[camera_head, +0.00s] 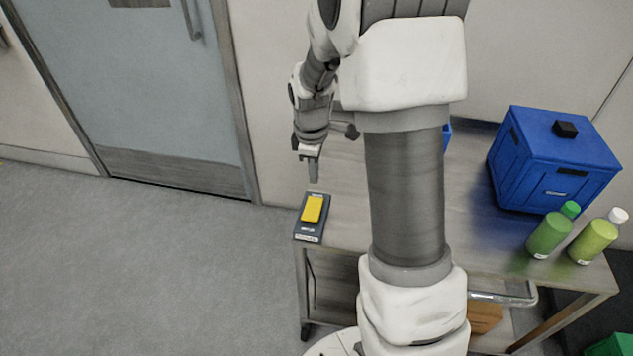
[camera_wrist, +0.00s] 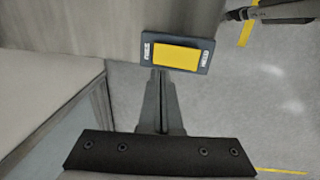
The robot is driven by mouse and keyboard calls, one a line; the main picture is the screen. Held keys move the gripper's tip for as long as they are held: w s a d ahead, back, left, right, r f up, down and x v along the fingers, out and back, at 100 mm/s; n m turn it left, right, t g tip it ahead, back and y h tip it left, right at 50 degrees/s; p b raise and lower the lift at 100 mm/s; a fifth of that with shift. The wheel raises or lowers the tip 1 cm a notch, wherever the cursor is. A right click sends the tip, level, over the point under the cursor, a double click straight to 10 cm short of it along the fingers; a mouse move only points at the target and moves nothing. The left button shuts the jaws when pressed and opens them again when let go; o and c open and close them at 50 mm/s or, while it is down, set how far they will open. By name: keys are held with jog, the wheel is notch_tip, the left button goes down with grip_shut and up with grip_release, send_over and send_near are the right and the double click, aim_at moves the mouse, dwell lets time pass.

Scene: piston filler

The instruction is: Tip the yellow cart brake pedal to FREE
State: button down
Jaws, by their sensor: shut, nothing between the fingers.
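The yellow brake pedal (camera_head: 313,208) sits on a dark base plate (camera_head: 308,232) at the left end of the metal cart top. In the wrist view the yellow pedal (camera_wrist: 177,56) lies across the dark plate (camera_wrist: 205,62), with FREE lettered at its left end and HELD at its right end. I cannot tell clearly which end is down. My gripper (camera_head: 313,178) points down just behind the pedal, apart from it in the head view. In the wrist view my gripper (camera_wrist: 161,72) is shut and empty, its fingertips at the near edge of the plate.
A blue lidded crate (camera_head: 552,175) with a black block (camera_head: 565,129) on top stands on the cart's right side. Two green bottles, one green-capped (camera_head: 549,232) and one white-capped (camera_head: 594,240), stand in front of it. A grey door (camera_head: 150,90) is behind; the floor at left is clear.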

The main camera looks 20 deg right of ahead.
notch_tip(320, 180, up, 7)
jog(key=p, duration=0.1)
jog(key=shift+w, duration=0.35)
jog(key=shift+d+f, duration=0.1)
jog(key=s+a+r+m+t+p, duration=0.1)
jog(key=s+a+r+m+p, duration=0.1)
jog(key=s+r, duration=0.4)
jog(key=s+a+r+m+t+p, duration=0.1)
jog(key=s+a+r+m+p, duration=0.15)
jog(key=r, duration=0.65)
jog(key=s+a+r+m+t+p, duration=0.2)
jog(key=s+r+m, duration=0.5)
jog(key=s, duration=0.7)
jog(key=shift+s+a+r+y+p, duration=0.35)
jog(key=shift+a+p, duration=0.35)
jog(key=shift+p, duration=0.55)
